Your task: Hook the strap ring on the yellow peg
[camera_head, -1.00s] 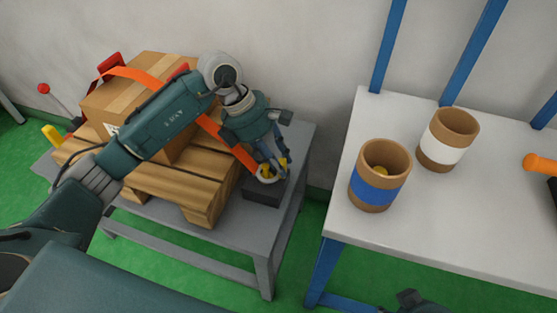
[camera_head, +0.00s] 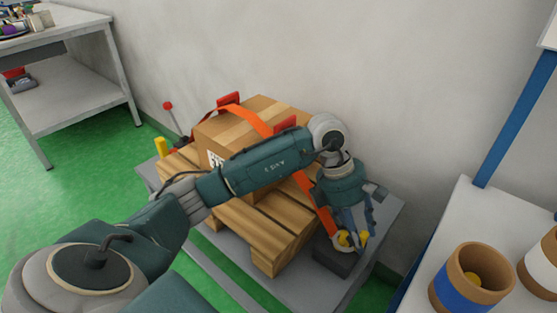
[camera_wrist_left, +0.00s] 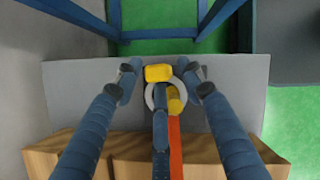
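A pale strap ring (camera_wrist_left: 149,97) is at the end of the orange strap (camera_wrist_left: 175,145) in the left wrist view. A yellow peg (camera_wrist_left: 158,73) shows at the ring's far side, and another yellow piece (camera_wrist_left: 175,104) shows within and over its right side. I cannot tell whether the ring is hooked on the peg. In the head view the ring (camera_head: 341,243) lies just above a dark block (camera_head: 335,262), close to yellow parts. My left gripper (camera_head: 356,234) is right over them. Its fingers are spread around the ring, with gaps at both sides. My right gripper is out of view.
The strap runs over a cardboard box (camera_head: 222,131) on a wooden pallet (camera_head: 232,232), on a grey table (camera_head: 388,214). A white table (camera_head: 462,212) with cups (camera_head: 453,290) stands at the right. A grey shelf table (camera_head: 75,93) is at the back left.

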